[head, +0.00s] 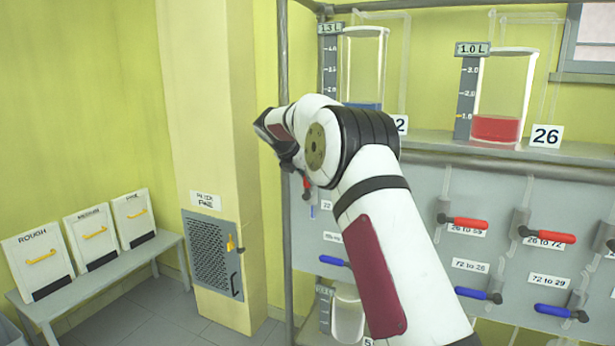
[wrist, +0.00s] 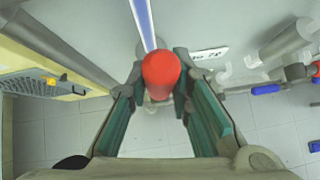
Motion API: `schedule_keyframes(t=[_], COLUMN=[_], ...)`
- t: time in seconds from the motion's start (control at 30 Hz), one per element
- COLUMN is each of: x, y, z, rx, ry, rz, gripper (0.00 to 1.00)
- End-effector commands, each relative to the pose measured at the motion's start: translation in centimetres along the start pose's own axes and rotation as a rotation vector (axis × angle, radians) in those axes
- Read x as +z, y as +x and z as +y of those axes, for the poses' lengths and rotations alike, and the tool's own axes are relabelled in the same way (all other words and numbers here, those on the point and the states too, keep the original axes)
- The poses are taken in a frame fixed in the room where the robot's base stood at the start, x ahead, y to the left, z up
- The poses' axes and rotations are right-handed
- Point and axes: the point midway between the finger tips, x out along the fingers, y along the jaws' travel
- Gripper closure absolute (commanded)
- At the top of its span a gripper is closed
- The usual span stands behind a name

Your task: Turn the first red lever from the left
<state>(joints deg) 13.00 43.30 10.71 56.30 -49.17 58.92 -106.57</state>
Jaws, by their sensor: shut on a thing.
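The first red lever from the left shows in the wrist view as a rounded red handle (wrist: 161,72), seen nearly end-on between the green finger pads. My gripper (wrist: 160,88) is shut on it, with one pad on each side. In the head view only a small red part of this lever (head: 306,184) shows below my gripper (head: 284,157). The rest of the lever and the fingertips are mostly hidden behind my wrist and arm there.
Other red levers (head: 469,222) (head: 548,236) and blue levers (head: 478,294) (head: 560,310) stick out from the grey panel to the right. Glass vessels with blue (head: 366,55) and red liquid (head: 497,125) stand above. A yellow pillar (head: 222,150) stands left of the panel.

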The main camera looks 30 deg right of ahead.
Motion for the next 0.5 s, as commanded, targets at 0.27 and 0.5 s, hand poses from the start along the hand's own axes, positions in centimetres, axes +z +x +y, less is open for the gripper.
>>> schedule_keyframes(t=[0.27,0.5], x=[-0.03,0.0], y=[-0.03,-0.58], z=[0.15,0.13], rx=[0.004,0.004], ry=[0.001,0.001], rz=[0.0,-0.001], gripper=[0.59,0.59])
